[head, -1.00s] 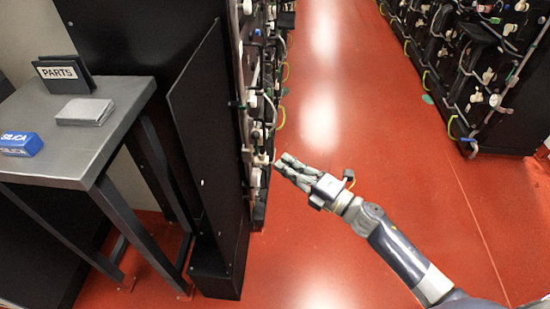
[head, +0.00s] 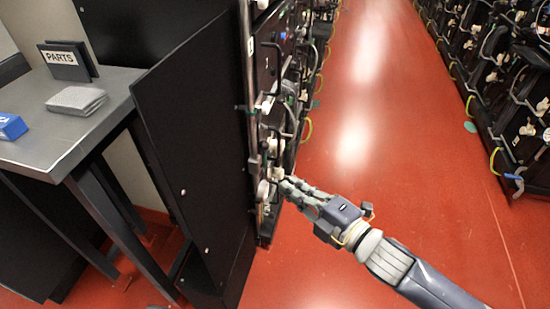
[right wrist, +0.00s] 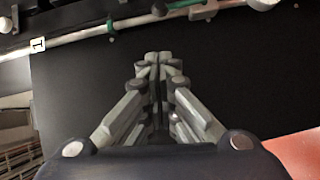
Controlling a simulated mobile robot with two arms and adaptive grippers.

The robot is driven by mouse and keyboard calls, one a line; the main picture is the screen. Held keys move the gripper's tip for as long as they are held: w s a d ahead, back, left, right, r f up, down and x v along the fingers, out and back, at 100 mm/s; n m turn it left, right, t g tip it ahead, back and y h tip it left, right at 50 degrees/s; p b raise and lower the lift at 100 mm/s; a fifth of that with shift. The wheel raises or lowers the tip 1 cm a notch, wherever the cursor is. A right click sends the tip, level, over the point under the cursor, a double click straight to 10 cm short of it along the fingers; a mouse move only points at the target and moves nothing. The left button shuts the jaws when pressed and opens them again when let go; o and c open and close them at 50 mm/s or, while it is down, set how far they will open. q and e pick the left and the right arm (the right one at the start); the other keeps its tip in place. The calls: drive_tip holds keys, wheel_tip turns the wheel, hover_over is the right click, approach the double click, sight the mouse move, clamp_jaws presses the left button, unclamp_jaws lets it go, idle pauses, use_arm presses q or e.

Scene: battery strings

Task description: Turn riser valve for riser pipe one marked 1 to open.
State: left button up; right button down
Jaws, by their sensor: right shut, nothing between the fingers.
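In the right wrist view a pale riser pipe (right wrist: 75,38) with a small white tag marked 1 (right wrist: 38,45) runs across the top in front of a dark panel. Contact cannot be told. My left gripper is out of view.
A black rack panel (head: 195,150) stands left of my right gripper. A grey table (head: 40,150) holds a PARTS sign (head: 64,60), a grey stack (head: 76,99) and a blue box (head: 10,126). The red aisle floor (head: 400,180) is clear, with another rack (head: 510,100) at right.

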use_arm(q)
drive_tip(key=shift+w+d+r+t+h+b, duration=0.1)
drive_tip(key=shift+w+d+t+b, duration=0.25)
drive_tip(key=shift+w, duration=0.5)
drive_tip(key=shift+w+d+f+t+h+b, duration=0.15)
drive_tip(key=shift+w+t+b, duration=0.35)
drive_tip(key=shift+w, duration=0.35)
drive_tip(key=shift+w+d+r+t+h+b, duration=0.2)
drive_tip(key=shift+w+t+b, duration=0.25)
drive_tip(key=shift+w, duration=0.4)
use_arm(e)
hover_over(265, 158)
drive_tip(key=s, duration=0.5)
drive_tip(key=shift+s+f, duration=0.1)
drive_tip(key=shift+f, duration=0.65)
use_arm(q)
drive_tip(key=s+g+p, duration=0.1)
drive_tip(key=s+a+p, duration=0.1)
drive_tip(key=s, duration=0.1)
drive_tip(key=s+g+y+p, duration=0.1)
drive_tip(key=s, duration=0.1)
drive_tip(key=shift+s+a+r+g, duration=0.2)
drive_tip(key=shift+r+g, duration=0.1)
use_arm(e)
drive_tip(key=shift+w+d+r+m+g, duration=0.15)
drive_tip(key=shift+w, duration=0.2)
drive_tip(key=shift+w+d+r+m+g, duration=0.1)
drive_tip(key=shift+w+m+g, duration=0.05)
drive_tip(key=shift+w, duration=0.2)
